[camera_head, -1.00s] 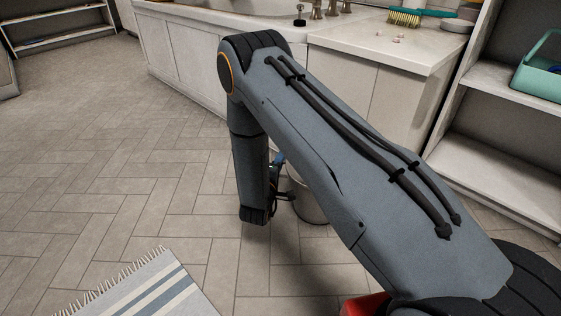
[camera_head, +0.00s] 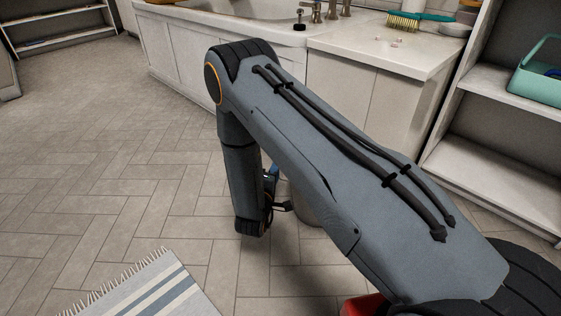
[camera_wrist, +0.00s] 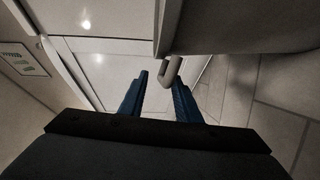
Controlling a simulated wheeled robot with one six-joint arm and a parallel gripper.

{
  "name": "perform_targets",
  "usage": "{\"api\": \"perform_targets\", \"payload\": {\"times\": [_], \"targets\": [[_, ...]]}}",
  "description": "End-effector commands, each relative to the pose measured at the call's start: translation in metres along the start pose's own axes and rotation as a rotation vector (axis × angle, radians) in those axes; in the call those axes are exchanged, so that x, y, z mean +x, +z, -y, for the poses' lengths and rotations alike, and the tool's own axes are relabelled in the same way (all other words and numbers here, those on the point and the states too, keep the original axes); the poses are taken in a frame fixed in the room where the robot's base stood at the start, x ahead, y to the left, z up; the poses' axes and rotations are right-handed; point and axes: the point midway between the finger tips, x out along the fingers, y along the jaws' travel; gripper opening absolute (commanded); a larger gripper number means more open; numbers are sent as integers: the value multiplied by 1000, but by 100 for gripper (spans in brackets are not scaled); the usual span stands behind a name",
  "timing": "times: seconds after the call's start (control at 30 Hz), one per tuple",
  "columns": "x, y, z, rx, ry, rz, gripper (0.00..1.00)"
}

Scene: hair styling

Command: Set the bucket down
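The grey bucket (camera_head: 306,207) is mostly hidden behind my arm in the head view, low by the floor in front of the cabinet. In the wrist view its grey side (camera_wrist: 240,25) fills the upper right, with a loop-shaped grey handle (camera_wrist: 171,70) sticking out below it. My gripper (camera_wrist: 158,82) has two blue fingers spread apart with a clear gap. The handle loop is just past the fingertips, near the right one, and does not look clamped. In the head view my gripper (camera_head: 273,174) is partly hidden beside the bucket. Bucket-floor contact is hidden.
A white cabinet with a sink counter (camera_head: 385,50) stands behind the bucket. A shelf unit (camera_head: 490,180) with a teal basket (camera_head: 535,85) is at the right. A striped rug (camera_head: 150,290) lies front left. The tiled floor (camera_head: 120,180) at left is clear.

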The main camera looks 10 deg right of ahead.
Motion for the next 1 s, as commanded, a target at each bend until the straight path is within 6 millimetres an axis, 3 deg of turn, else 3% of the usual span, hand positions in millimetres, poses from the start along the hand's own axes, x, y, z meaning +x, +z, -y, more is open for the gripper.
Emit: {"api": "perform_targets", "payload": {"times": [0.1, 0.3, 0.57, 0.67, 0.83, 1.0], "targets": [[-29, -1, -3, -2, -2, -4, 30], [-64, 0, -2, -2, -1, -2, 30], [-84, -3, -2, 11, -8, -3, 30], [-84, -18, -8, 64, -52, -24, 30], [-92, -74, -31, 254, -244, -97, 30], [-126, -131, -62, 436, -494, -170, 30]]}}
